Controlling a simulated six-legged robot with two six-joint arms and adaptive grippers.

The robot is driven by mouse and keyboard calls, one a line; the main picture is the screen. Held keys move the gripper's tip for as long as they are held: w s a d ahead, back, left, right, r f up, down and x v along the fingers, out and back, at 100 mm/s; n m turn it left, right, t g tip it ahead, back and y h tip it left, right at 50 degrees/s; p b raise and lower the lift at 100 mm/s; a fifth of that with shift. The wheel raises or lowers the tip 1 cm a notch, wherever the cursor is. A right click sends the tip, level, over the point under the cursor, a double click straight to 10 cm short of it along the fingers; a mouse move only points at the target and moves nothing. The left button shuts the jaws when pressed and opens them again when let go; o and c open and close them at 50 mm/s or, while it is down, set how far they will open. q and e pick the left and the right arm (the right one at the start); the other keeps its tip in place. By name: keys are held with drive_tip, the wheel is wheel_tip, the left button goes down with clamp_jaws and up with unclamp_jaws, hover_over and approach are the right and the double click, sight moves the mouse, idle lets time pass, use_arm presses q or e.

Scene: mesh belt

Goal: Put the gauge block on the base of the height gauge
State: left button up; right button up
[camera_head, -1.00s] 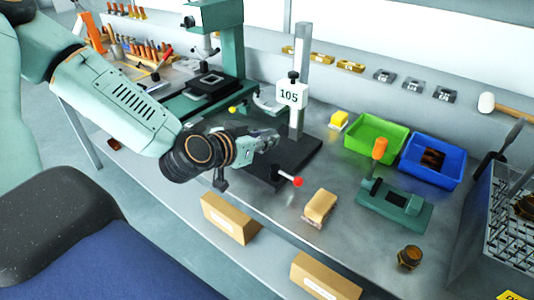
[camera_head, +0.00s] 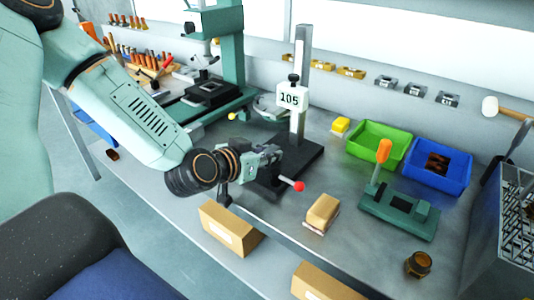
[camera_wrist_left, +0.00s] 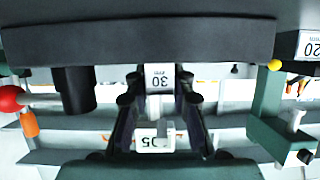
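The height gauge has a black base (camera_head: 305,158), an upright column and a white 105 label (camera_head: 290,98). That label shows upside down in the left wrist view (camera_wrist_left: 155,141). The gauge block, marked 30 (camera_wrist_left: 159,79), is between the fingertips of my left gripper (camera_wrist_left: 160,82), which look closed against its sides. It appears close to the dark base edge (camera_wrist_left: 150,42); I cannot tell whether they touch. In the head view my left gripper (camera_head: 268,158) is over the front left of the base, and the block is not clear there. My right gripper is not in view.
A red-knobbed lever (camera_head: 299,186) projects beside the gripper. A tan block (camera_head: 322,212), green fixture (camera_head: 400,212), green bin (camera_head: 372,150) and blue bin (camera_head: 425,178) stand to the right. A green stand (camera_head: 228,50) is behind left. Another block marked 20 (camera_wrist_left: 309,45) shows at right.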

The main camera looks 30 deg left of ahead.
sight(267, 151)
use_arm(q)
drive_tip(key=o, duration=0.4)
drive_tip(key=shift+o, duration=0.2)
drive_tip(key=shift+s+r+p, duration=0.1)
drive_tip(key=shift+r+p, duration=0.15)
drive_tip(key=shift+p, duration=0.1)
drive_tip(key=p+v, duration=0.3)
drive_tip(key=shift+s+a+r+p, duration=0.1)
drive_tip(key=shift+s+r+p, duration=0.15)
drive_tip(key=shift+p, duration=0.05)
drive_tip(key=p+v, duration=0.6)
drive_tip(key=p, duration=0.2)
drive_tip(key=shift+s, duration=0.1)
drive_tip(key=shift+p+v, duration=1)
drive_tip(key=shift+f, duration=0.1)
